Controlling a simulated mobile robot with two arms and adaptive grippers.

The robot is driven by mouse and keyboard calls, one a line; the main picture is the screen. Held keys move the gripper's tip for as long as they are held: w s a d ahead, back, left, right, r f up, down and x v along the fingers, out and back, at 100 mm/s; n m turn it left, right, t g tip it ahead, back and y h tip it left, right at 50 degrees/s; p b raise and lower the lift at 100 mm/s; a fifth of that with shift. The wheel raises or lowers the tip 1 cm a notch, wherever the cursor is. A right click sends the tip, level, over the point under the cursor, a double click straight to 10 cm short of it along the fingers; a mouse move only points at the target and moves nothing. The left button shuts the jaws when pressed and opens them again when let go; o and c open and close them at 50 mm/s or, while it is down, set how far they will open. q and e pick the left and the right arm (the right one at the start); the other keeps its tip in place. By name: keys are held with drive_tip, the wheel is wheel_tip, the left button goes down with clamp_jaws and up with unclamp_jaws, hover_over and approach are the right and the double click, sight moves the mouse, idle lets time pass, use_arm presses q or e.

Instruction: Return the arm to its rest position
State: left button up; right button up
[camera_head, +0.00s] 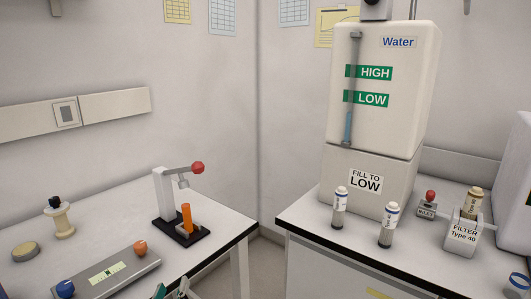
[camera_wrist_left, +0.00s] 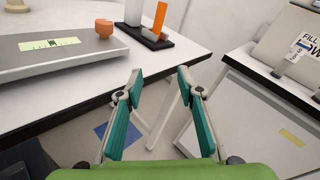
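My left gripper (camera_head: 171,289) shows only at the bottom edge of the head view, by the front edge of the left bench; most of the arm is out of frame. In the left wrist view the left gripper (camera_wrist_left: 160,75) has its two teal-padded fingers apart with nothing between them. It points at the gap between the two benches, with floor and a bench leg beyond. My right gripper is not in view.
The left bench (camera_head: 113,205) carries a grey device (camera_head: 125,276) with blue and orange knobs and a black-based stand (camera_head: 163,195) holding an orange cylinder. A gap separates the benches.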

use_arm(q)
drive_tip(key=s+d+f+n+g+h, duration=0.1)
drive_tip(key=s+f+n+g, duration=0.6)
drive_tip(key=s+f+n, duration=0.6)
drive_tip(key=s+f+n+g, duration=0.6)
drive_tip(key=s+f+n, duration=0.2)
drive_tip(key=s+n, duration=0.85)
wheel_tip(320, 180, down, 25)
drive_tip(key=g, duration=0.1)
drive_tip(key=s+a+f+g, duration=0.1)
drive_tip(key=s+a+f, duration=0.2)
drive_tip(key=s+f, duration=1.3)
drive_tip(key=shift+s+f+g, duration=0.3)
drive_tip(key=shift+s+f, duration=0.1)
drive_tip(key=shift+s, duration=0.5)
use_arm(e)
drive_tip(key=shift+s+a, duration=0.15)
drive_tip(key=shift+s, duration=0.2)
use_arm(q)
drive_tip(key=shift+m, duration=0.25)
